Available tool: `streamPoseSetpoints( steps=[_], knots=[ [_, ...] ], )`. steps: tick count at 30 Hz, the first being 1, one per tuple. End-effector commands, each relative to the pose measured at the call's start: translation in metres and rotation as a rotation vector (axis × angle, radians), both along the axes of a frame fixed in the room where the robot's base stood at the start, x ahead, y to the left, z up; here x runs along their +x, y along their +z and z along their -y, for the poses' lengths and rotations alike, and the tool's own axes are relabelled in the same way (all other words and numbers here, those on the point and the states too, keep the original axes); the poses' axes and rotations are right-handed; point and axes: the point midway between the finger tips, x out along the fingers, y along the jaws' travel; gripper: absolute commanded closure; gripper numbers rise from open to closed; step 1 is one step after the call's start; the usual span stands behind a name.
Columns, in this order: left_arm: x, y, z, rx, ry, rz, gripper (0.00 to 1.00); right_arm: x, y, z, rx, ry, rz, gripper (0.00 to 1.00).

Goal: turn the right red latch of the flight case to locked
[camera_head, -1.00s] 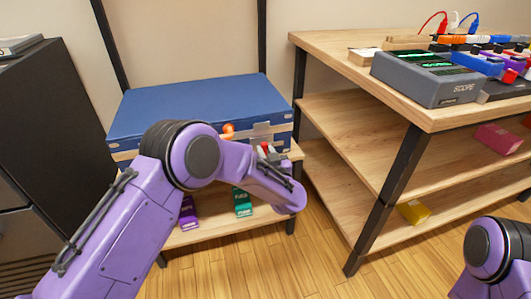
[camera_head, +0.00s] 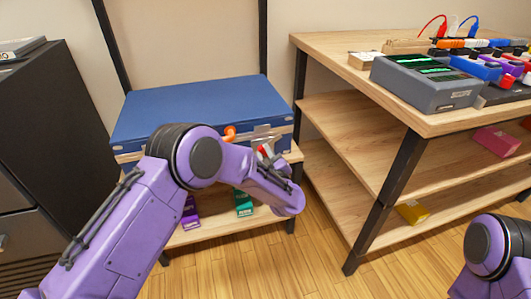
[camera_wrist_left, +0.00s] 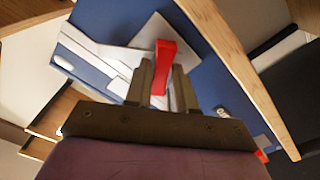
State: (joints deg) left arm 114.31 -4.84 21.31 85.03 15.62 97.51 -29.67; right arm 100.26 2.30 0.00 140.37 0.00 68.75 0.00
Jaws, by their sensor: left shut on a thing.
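The blue flight case (camera_head: 200,105) lies on a low wooden shelf in the head view. My left gripper (camera_wrist_left: 161,82) is at the right part of its front side. The wrist view shows its two fingers shut on a red latch (camera_wrist_left: 165,62), one on each side of it. The latch stands out from a pale metal plate on the blue case. The red latch (camera_head: 264,150) also shows in the head view, partly hidden by my left arm. A small red piece (camera_wrist_left: 261,156) shows at the wrist view's lower right. My right gripper is out of view.
An orange part (camera_head: 229,133) shows at the case front, beside my arm. Purple (camera_head: 190,212) and green (camera_head: 243,202) boxes sit below. A dark cabinet (camera_head: 50,130) stands left; a wooden bench (camera_head: 350,50) with devices stands right. Floor in front is clear.

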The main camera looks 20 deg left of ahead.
Motion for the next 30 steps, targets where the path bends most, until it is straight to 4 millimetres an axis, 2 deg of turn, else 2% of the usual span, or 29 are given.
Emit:
streamPoseSetpoints(
  steps=[18, 30],
  knots=[
    [-0.0019, -0.0045, -0.0012, -0.484, 0.0, 0.323, 1.0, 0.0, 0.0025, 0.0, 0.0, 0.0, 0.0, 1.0],
    [-0.0022, -0.0064, -0.0016, -0.727, 0.0, 0.487, 1.0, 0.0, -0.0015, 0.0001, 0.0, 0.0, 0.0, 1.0]
  ],
)
